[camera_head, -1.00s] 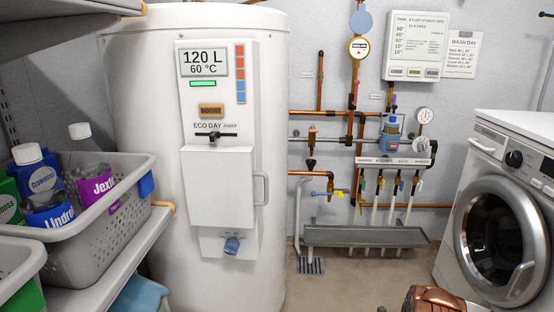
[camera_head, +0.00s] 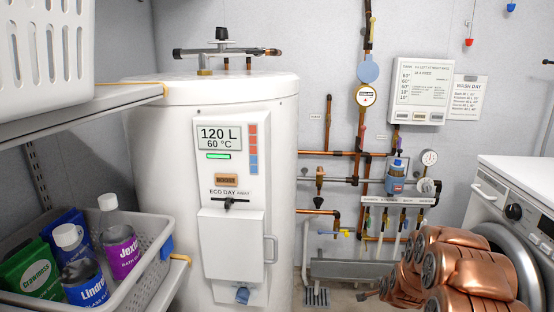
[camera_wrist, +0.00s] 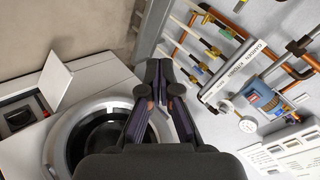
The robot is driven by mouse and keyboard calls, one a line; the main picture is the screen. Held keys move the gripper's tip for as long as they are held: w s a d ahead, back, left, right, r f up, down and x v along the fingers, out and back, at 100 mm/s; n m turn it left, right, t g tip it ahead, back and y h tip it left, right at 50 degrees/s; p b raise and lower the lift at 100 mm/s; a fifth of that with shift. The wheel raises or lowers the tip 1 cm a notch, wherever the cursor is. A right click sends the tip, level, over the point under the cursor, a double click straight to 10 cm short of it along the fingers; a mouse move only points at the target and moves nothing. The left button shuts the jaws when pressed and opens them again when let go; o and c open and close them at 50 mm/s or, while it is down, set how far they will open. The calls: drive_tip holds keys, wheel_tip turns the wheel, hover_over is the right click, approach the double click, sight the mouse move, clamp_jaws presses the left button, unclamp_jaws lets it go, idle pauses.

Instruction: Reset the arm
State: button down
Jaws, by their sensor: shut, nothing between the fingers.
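My gripper (camera_wrist: 160,74) shows in the wrist view with its two dark fingers close together and nothing between them. It is in front of the pipe wall, beside the washing machine (camera_wrist: 100,132). In the head view my copper-coloured arm (camera_head: 470,272) is folded at the lower right, in front of the washing machine (camera_head: 512,225). The arm covers part of the machine's door. I cannot clearly make out the gripper in the head view.
A white water tank (camera_head: 165,190) stands at centre left. A grey basket (camera_head: 150,255) of bottles sits on the left shelf, under a higher shelf (camera_head: 90,108). A valve manifold (camera_head: 398,201) and a grey trough (camera_head: 350,270) are along the back wall.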

drive_tip(key=s+a+r+n+g+y+p, duration=0.1)
drive_tip(key=s+a+r+n+g+p, duration=0.1)
drive_tip(key=s+a+r+p, duration=0.35)
drive_tip(key=s+a+r+n+g+y+p, duration=0.1)
drive_tip(key=s+a+r+n+p, duration=0.15)
drive_tip(key=s+r, duration=0.65)
drive_tip(key=s+a+r+n+g+y+p, duration=0.1)
drive_tip(key=s+a+r+n+g+p, duration=0.25)
drive_tip(key=r, duration=0.75)
drive_tip(key=s+a+r+n+g+p, duration=0.1)
drive_tip(key=s+a+r+n+p, duration=0.1)
drive_tip(key=s+r+p, duration=0.2)
drive_tip(key=s+a+r+n+g+p, duration=0.2)
drive_tip(key=s+r+p, duration=0.3)
drive_tip(key=s+r, duration=0.5)
drive_tip(key=s+a+r+n+g+p, duration=0.2)
drive_tip(key=s+r, duration=0.5)
drive_tip(key=s, duration=1.4)
drive_tip(key=n+p, duration=0.1)
drive_tip(key=p, duration=0.1)
drive_tip(key=shift+p, duration=0.35)
drive_tip(key=shift+s+a, duration=0.1)
